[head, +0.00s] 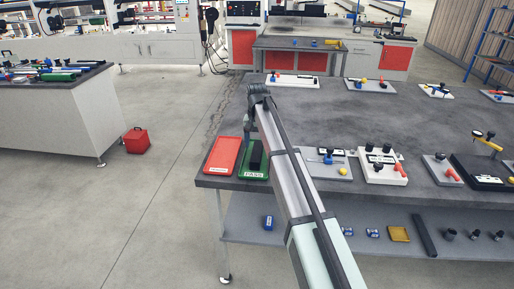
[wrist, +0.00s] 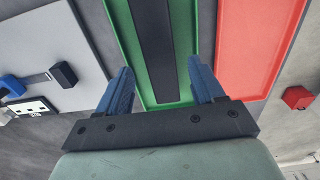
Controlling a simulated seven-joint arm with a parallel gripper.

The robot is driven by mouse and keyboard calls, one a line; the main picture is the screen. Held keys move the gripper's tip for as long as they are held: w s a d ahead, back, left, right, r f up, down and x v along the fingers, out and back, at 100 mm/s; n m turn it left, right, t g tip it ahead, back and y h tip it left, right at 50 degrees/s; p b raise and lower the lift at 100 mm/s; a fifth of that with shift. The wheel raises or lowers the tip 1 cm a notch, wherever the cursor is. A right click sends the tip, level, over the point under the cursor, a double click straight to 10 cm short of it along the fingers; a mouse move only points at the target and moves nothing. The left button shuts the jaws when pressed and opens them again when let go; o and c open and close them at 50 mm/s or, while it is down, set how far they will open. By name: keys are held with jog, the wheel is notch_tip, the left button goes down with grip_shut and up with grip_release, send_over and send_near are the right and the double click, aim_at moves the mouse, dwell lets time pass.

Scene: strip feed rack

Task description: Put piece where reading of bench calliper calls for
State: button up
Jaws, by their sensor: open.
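A long black piece (wrist: 155,45) lies lengthwise in the green tray (wrist: 184,40). In the head view the green tray (head: 255,174) is marked PASS, and the dark piece (head: 257,152) shows partly behind my arm. Beside it is a red tray (head: 224,152), also in the wrist view (wrist: 250,40); its white label is too small to read. My gripper (wrist: 160,78) is open, with its blue fingers apart over the green tray and the piece between them in the picture.
A white plate (head: 383,176) with knobs and other fixtures stand along the bench's right. The middle of the bench (head: 330,115) is clear. A red box (head: 137,140) stands on the floor.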

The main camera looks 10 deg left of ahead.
aim_at(257, 151)
notch_tip(257, 151, up, 9)
dwell(0.4)
jog(key=shift+r, duration=0.1)
